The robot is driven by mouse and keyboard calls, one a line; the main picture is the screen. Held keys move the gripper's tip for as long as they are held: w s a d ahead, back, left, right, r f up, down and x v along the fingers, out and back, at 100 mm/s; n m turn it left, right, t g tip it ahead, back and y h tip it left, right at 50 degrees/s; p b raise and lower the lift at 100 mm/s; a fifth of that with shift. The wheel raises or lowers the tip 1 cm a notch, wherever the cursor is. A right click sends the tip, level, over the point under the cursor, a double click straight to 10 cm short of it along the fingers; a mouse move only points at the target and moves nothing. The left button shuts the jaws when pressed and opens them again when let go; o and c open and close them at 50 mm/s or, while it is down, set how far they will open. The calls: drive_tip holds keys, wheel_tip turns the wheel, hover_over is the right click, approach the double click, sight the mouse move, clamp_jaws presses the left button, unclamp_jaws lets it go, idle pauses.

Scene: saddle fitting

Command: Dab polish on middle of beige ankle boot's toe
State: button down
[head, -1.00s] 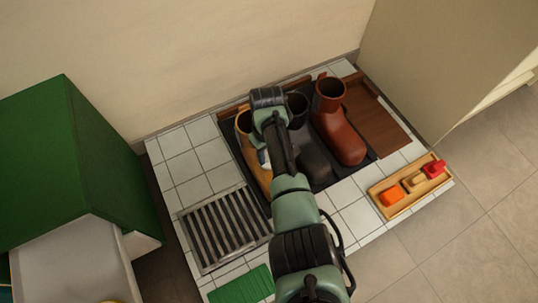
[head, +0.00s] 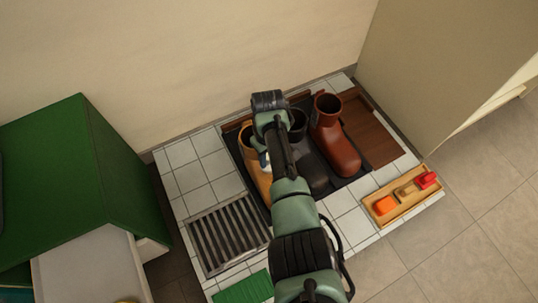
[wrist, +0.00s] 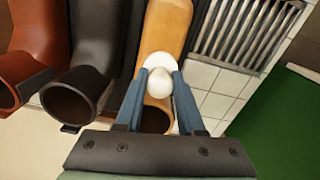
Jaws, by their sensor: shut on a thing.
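The beige ankle boot (head: 261,182) stands leftmost of the boots on the dark mat, partly hidden by my arm in the head view. In the wrist view its tan toe (wrist: 166,22) points up the picture and its dark opening (wrist: 155,120) lies below. My gripper (wrist: 157,82) has blue fingers shut on a white, round-topped dabber (wrist: 158,66). The dabber appears over the boot's upper, between the toe and the opening. Whether it touches the leather I cannot tell.
A black boot (head: 312,172) and a red-brown boot (head: 335,138) stand to the right. A metal grate (head: 228,238) lies left of the mat. A green cabinet (head: 60,170) stands at the left.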

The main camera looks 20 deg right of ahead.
wheel_tip(320, 180, up, 3)
drive_tip(key=p, duration=0.3)
idle(0.4)
